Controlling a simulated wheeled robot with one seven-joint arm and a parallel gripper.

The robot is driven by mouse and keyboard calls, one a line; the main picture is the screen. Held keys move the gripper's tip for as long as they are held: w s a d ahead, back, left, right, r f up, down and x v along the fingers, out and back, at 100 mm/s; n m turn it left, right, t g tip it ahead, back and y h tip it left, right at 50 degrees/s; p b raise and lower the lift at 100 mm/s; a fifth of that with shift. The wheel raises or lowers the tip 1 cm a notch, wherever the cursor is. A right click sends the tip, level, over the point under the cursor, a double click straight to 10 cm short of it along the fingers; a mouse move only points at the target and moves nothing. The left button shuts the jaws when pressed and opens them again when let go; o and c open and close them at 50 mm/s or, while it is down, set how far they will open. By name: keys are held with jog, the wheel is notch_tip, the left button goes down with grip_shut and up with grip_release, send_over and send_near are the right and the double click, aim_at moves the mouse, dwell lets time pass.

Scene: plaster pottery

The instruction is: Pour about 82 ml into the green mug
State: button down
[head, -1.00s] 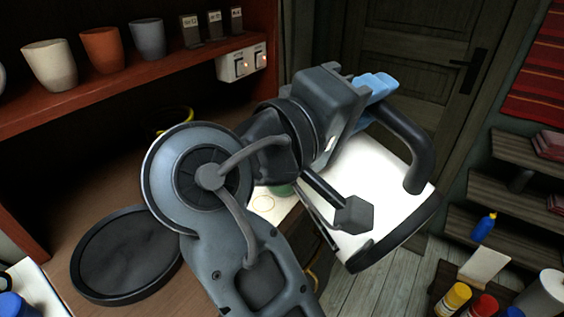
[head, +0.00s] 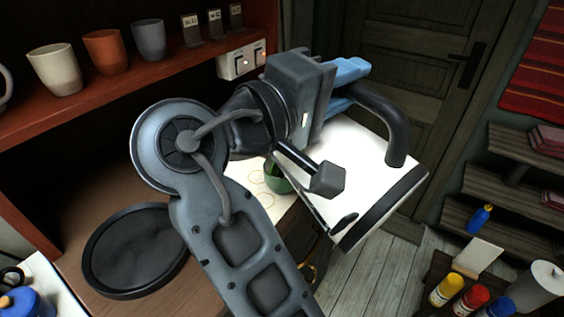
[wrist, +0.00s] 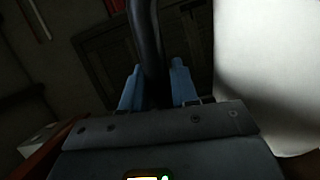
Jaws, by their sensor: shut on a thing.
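The green mug (head: 279,182) stands on a pale sheet on the wooden counter, partly hidden behind my arm and the white vessel. Its contents cannot be made out. My gripper (head: 347,75) has blue fingers and is shut on the black handle of a large white vessel (head: 368,150). In the wrist view the fingers (wrist: 157,88) sit on both sides of the handle (wrist: 147,40), and the white body (wrist: 265,70) is at the right. The vessel appears tilted, with a black band at its lower right, beside and right of the mug. No stream of liquid is visible.
A round black tray (head: 135,250) lies on the counter at left. A shelf above holds a cream cup (head: 55,70), an orange cup (head: 105,52) and a grey cup (head: 149,40). Several paint bottles (head: 470,300) stand lower right. A door is behind.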

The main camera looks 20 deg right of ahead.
jog(key=shift+w+a+r+p, duration=0.2)
jog(key=shift+w+r+p, duration=0.1)
jog(key=shift+w+r, duration=0.3)
jog(key=shift+w+n, duration=0.2)
jog(key=shift+n, duration=0.2)
jog(key=shift+w+a+r, duration=0.15)
jog(key=shift+s, duration=0.4)
jog(key=shift+w+r+n, duration=0.1)
jog(key=shift+w+n, duration=0.05)
jog(key=shift+n, duration=0.15)
dwell(1.0)
